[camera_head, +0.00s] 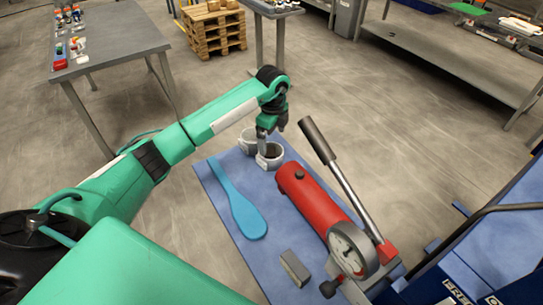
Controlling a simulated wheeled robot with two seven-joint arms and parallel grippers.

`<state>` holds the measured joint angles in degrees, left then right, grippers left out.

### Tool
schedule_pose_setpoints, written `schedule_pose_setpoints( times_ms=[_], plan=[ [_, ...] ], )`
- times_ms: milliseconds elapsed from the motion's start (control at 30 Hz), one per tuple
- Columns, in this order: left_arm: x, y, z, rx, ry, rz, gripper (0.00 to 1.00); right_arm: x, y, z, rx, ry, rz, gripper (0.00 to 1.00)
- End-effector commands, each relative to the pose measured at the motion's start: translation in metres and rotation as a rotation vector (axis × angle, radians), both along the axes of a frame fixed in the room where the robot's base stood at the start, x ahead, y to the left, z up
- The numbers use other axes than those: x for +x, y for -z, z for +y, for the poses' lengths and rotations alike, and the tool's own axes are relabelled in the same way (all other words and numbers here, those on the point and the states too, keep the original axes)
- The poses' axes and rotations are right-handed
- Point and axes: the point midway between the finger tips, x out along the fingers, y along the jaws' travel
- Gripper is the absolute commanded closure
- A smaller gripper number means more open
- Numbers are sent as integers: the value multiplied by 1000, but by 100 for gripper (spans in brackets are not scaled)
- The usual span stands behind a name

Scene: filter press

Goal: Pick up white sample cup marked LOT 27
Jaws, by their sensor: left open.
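Two white cups stand close together at the far end of a blue mat (236,231). The nearer white cup (271,162) has dark contents, and the other white cup (247,137) is just behind it to the left. I cannot read a LOT 27 marking on either one. My left gripper (266,147) reaches down over the nearer cup, with a finger at or inside its rim. The gripper is open, and the arm partly covers both cups. I cannot tell whether a finger touches the cup. My right gripper is not in view.
A red hand pump (309,199) with a long lever and gauge lies right of the cups. A blue spatula (244,211) and a grey block (295,268) lie on the mat. Blue machinery (490,240) stands at right. Grey tables (112,38) and a pallet (214,30) stand farther back.

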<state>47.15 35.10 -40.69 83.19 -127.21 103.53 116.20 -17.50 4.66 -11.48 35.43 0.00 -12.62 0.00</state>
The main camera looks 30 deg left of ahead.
Motion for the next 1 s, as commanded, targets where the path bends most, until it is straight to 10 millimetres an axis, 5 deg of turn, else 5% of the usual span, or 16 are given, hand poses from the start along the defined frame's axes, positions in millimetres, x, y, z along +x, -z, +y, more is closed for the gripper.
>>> schedule_pose_setpoints(
  times_ms=[533, 833, 1000],
  plan=[
    [-5, 59, 1, -1, 0, 1, 2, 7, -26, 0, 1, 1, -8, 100],
    [-4, 65, 2, 0, 0, -1, 2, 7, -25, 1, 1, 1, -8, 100],
    [-4, 65, 2, 0, 0, -1, 36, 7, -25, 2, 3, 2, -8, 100]
  ],
)
